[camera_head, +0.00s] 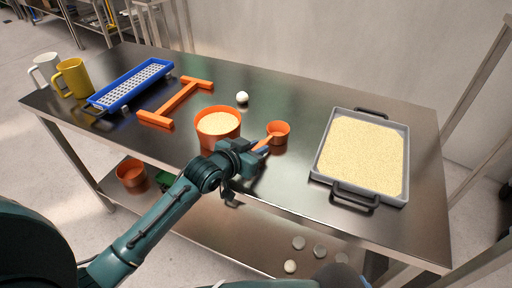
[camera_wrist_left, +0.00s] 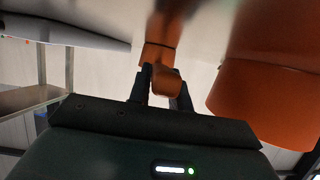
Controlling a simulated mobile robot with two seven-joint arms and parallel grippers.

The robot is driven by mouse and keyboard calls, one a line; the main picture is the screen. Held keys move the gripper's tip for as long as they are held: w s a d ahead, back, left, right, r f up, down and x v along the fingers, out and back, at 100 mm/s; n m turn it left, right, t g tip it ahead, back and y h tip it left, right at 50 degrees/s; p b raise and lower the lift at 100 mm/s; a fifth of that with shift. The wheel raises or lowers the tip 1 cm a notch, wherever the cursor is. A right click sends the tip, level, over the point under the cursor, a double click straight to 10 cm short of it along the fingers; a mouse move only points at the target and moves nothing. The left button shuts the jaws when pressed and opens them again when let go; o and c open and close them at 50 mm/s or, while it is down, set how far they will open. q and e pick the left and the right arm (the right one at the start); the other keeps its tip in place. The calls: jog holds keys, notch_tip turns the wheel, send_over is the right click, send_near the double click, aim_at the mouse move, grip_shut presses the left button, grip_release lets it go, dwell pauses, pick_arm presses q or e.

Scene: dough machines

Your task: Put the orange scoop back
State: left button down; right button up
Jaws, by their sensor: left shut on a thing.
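The orange scoop (camera_head: 279,137) is at the table's front middle, its round cup upright in the head view. My left gripper (camera_head: 261,144) is shut on its handle, just right of the orange bucket (camera_head: 211,138). In the left wrist view my left gripper (camera_wrist_left: 163,82) pinches the orange handle (camera_wrist_left: 161,52); the cup is not clear there. The bucket (camera_wrist_left: 265,100) looms at right in that view and holds pale grain. I cannot tell whether the scoop touches the table. My right gripper is not in view.
A grey tray (camera_head: 323,169) of pale grain stands right. A white ball (camera_head: 242,97), an orange frame (camera_head: 171,104), a blue grated tray (camera_head: 104,99), a yellow mug (camera_head: 75,80) and a white mug (camera_head: 43,70) stand back and left. The lower shelf holds an orange pot (camera_head: 131,174) and several pale discs.

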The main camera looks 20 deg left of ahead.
pick_arm(q)
jog(key=c, duration=1.3)
grip_release()
jog(key=shift+r, duration=0.25)
jog(key=v, duration=1.1)
jog(key=shift+s+a, duration=0.1)
jog(key=shift+s, duration=0.1)
jog(key=shift+n+g+y, duration=0.4)
jog(key=shift+g, duration=0.5)
jog(key=s+d+f, duration=0.2)
jog(key=s+f, duration=0.2)
jog(key=f, duration=0.1)
jog(key=s+d+f, duration=0.1)
jog(key=s+f, duration=0.4)
jog(key=s+d+f, duration=0.2)
jog(key=s+f, duration=0.2)
jog(key=f, duration=0.1)
jog(key=shift+s+d+f, duration=0.15)
jog(key=shift+s+d, duration=0.15)
jog(key=shift+s, duration=0.1)
